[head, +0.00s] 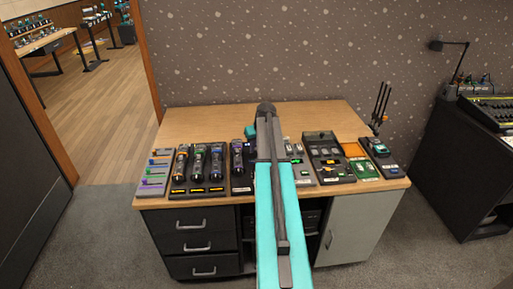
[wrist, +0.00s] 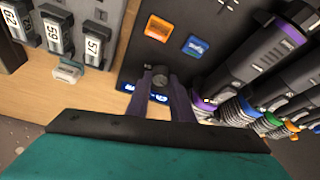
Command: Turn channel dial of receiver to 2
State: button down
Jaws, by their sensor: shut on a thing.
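The receiver (wrist: 178,20) is a dark panel in the wrist view, with an orange square (wrist: 158,28) and a blue square (wrist: 196,46) on its face. Its channel dial (wrist: 160,82) is a small dark grey round knob near the panel's lower part. My gripper (wrist: 161,80) is shut on the dial, with one finger on each side of it. A blue lit label strip lies beside the dial, partly hidden by the fingers. I cannot read the dial's setting. In the head view my arm hides the dial and most of the receiver.
Dark microphones (wrist: 250,62) with coloured bands lie close at the right in the wrist view.

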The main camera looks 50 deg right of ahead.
jog(key=shift+w+a+m+g+h, duration=0.1)
jog(key=shift+m+g+h, duration=0.35)
jog(key=shift+m, duration=1.1)
jog(key=shift+w+a+m+g+h, duration=0.1)
jog(key=shift+m+g+h, duration=0.3)
jog(key=shift+m, duration=1.15)
jog(key=c, duration=1.6)
grip_release()
jog(key=shift+o, duration=0.2)
jog(key=b+v, duration=0.1)
jog(key=v, duration=1.2)
jog(key=shift+s+a+r+b, duration=0.2)
jog(key=shift+r+b, duration=0.1)
jog(key=shift+b, duration=0.05)
